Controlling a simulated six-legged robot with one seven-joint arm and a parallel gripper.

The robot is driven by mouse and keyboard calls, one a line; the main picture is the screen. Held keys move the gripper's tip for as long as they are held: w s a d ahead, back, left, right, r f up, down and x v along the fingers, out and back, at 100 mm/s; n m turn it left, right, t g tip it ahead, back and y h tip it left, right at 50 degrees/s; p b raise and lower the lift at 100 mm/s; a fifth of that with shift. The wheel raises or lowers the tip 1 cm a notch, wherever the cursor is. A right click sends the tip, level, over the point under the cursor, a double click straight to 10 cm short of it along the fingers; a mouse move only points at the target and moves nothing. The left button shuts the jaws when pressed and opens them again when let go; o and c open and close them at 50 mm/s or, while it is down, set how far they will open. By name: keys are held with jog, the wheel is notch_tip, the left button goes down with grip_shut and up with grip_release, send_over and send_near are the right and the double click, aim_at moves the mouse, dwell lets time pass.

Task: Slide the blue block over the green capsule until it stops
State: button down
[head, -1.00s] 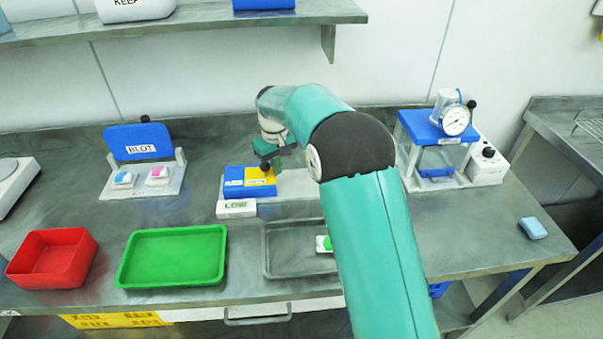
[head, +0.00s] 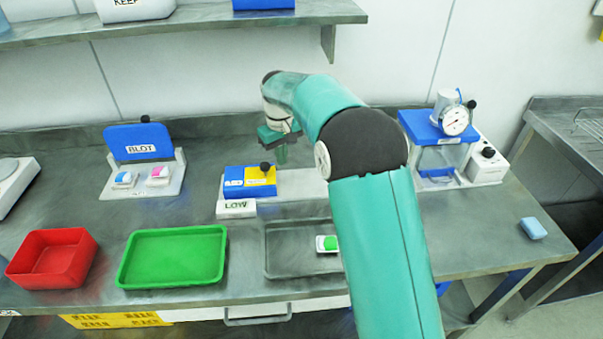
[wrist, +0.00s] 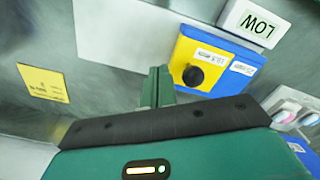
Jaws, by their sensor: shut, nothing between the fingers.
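A blue-and-yellow block (head: 236,182) with a black knob (head: 265,168) sits at the left end of a pale rail, behind a white LOW label. The block also shows in the wrist view (wrist: 235,66), with the knob (wrist: 193,75) on its yellow part. A green capsule (head: 330,243) lies on a small white holder in the grey tray, apart from the block. My gripper (head: 283,157) is shut and empty, just right of the knob and not touching it in the wrist view, where its fingertips (wrist: 157,72) point past the block's yellow side over the rail.
A grey tray (head: 280,270), a green tray (head: 172,283) and a red bin (head: 45,285) line the front. A BLOT stand (head: 140,190) holds small coloured pieces at left. A gauge press (head: 440,130) stands at right, with a loose light-blue block (head: 532,228) near the edge.

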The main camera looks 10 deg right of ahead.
jog(key=shift+r, duration=2.1)
jog(key=s+d+r+m+t, duration=0.1)
jog(key=s+d+r, duration=0.3)
jog(key=s+r, duration=0.3)
jog(key=s+d+r+m+t, duration=0.2)
jog(key=s+d+r, duration=0.25)
jog(key=s, duration=0.55)
jog(key=s+d+f+m+t, duration=0.1)
jog(key=s+d, duration=0.1)
jog(key=s, duration=0.8)
jog(key=s+d+f+m+t, duration=0.1)
jog(key=s+d+f+m, duration=0.1)
jog(key=s, duration=0.8)
jog(key=shift+d+t, duration=0.3)
jog(key=shift+d, duration=0.25)
jog(key=shift+s, duration=0.1)
